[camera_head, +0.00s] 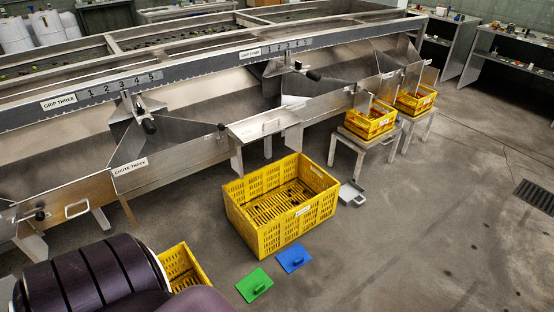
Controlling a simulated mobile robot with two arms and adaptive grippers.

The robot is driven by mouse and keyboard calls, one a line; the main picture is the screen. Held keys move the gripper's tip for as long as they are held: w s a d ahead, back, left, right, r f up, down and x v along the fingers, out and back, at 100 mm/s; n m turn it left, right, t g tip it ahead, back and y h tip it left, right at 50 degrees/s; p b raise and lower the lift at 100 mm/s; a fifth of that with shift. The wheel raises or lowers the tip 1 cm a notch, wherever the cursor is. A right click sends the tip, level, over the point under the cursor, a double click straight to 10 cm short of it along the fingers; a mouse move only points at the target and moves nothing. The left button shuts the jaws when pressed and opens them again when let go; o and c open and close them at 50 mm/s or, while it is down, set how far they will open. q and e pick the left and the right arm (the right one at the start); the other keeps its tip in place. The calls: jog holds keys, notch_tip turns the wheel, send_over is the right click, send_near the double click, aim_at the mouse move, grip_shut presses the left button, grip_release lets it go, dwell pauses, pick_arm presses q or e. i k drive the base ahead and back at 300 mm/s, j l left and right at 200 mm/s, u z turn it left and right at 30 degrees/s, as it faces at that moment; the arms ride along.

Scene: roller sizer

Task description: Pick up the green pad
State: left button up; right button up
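The green pad (254,285) lies flat on the concrete floor, a thin square with a small raised handle on top. It is just in front of the large yellow crate (285,238) and left of a similar blue pad (293,258). A dark purple rounded part of my own arm fills the lower left corner. It is near the green pad but does not cover it. Neither of my grippers shows in the head view.
A small yellow crate (182,268) stands at the lower left, partly hidden by my arm. A grey scoop-like item (351,193) lies beyond the large crate. The metal sizer (190,147) runs across the back. Two yellow crates sit on stands. The floor at right is clear.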

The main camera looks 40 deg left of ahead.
aim_at(254, 285)
jog(key=i+u, duration=0.1)
jog(key=i, duration=0.8)
jog(key=i+l+u, duration=0.1)
jog(key=i, duration=0.8)
jog(key=i+u, duration=0.8)
jog(key=i+l+u, duration=0.1)
jog(key=i+u, duration=0.3)
jog(key=i+l+u, duration=0.25)
jog(key=u, duration=0.15)
